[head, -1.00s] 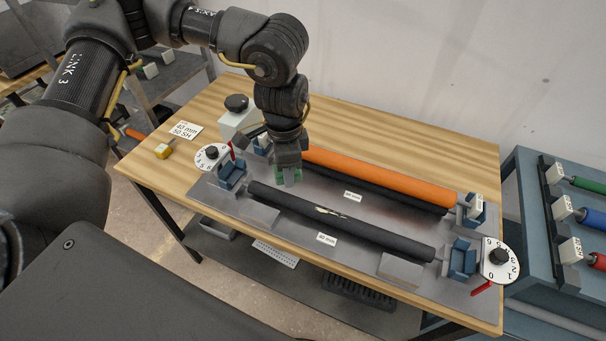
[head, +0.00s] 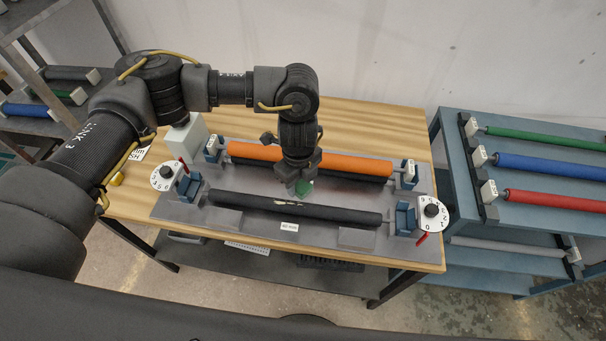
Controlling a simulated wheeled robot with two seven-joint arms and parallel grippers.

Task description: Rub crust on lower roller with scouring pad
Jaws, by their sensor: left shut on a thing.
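A black roller (head: 335,211) lies across the front of the grey machine plate (head: 225,215). My left gripper (head: 299,183) points down and is shut on a green scouring pad (head: 305,188). The pad is just behind the front roller, between it and the rear rollers; I cannot tell whether it touches the roller. An orange roller (head: 253,151) lies behind, with a dark roller (head: 345,174) below it. My right gripper is not in view.
Blue roller holders (head: 405,218) and white dials (head: 165,177) stand at the plate's ends. A white block (head: 188,139) stands on the wooden table (head: 385,115) at back left. A blue rack (head: 470,220) with coloured rollers stands at right.

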